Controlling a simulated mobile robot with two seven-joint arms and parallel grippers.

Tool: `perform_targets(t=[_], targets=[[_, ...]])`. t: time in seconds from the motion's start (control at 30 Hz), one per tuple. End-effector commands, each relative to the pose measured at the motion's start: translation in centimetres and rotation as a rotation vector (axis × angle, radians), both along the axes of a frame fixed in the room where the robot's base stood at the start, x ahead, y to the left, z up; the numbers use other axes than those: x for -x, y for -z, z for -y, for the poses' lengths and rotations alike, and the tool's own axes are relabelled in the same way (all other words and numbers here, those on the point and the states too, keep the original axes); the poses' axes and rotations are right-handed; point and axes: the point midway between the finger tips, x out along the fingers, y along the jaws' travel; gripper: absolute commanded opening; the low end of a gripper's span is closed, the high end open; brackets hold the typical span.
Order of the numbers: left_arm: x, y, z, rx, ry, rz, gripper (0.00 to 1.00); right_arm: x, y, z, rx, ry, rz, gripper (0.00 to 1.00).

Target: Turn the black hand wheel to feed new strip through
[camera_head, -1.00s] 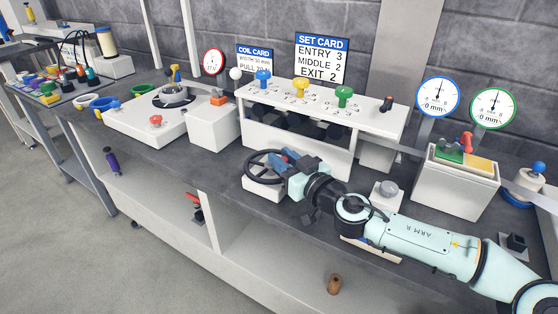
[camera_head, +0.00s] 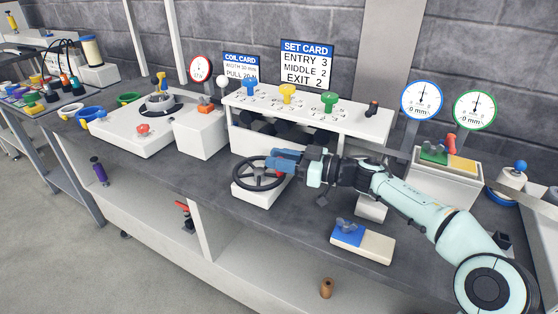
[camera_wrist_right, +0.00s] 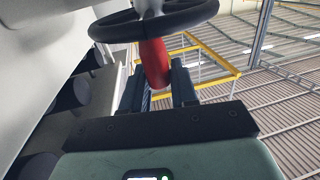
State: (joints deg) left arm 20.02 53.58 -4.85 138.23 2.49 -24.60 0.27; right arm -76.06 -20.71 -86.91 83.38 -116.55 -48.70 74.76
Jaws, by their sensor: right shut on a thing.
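The black hand wheel (camera_head: 239,181) is spoked and sits on a white block (camera_head: 258,196) at the bench's front edge. My right gripper (camera_head: 281,161), with blue fingers, reaches in from the right at the wheel's right side. It is shut on the wheel's red handle (camera_head: 281,172). In the right wrist view the red handle (camera_wrist_right: 154,63) stands between the two dark fingers of the gripper (camera_wrist_right: 156,84), with the black wheel rim (camera_wrist_right: 190,14) just beyond. The fingers partly hide the wheel's far right rim in the head view. My left gripper is not in view.
A white roller stand with blue, yellow (camera_head: 287,92) and green (camera_head: 329,101) knobs rises behind the wheel. The set card (camera_head: 305,63) hangs behind it. A blue-and-white block (camera_head: 363,243) lies at the front right. Two dial gauges (camera_head: 422,100) stand at the back right.

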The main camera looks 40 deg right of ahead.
Motion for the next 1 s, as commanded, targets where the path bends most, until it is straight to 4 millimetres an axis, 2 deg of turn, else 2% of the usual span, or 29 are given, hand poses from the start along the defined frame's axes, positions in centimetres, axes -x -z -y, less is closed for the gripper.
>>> perform_targets(t=[0.77, 0.8, 0.83, 1.0], targets=[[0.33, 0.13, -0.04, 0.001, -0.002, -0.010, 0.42, -0.19, 0.01, 0.10, -0.002, -0.061, -0.002, 0.00], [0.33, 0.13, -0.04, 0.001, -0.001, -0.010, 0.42, -0.19, 0.01, 0.10, -0.002, -0.061, -0.002, 0.41], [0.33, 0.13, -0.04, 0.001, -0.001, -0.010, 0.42, -0.19, 0.02, 0.10, -0.002, -0.061, -0.002, 0.46], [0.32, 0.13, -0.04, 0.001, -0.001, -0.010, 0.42, -0.19, 0.03, 0.14, -0.002, -0.060, -0.002, 0.46]])
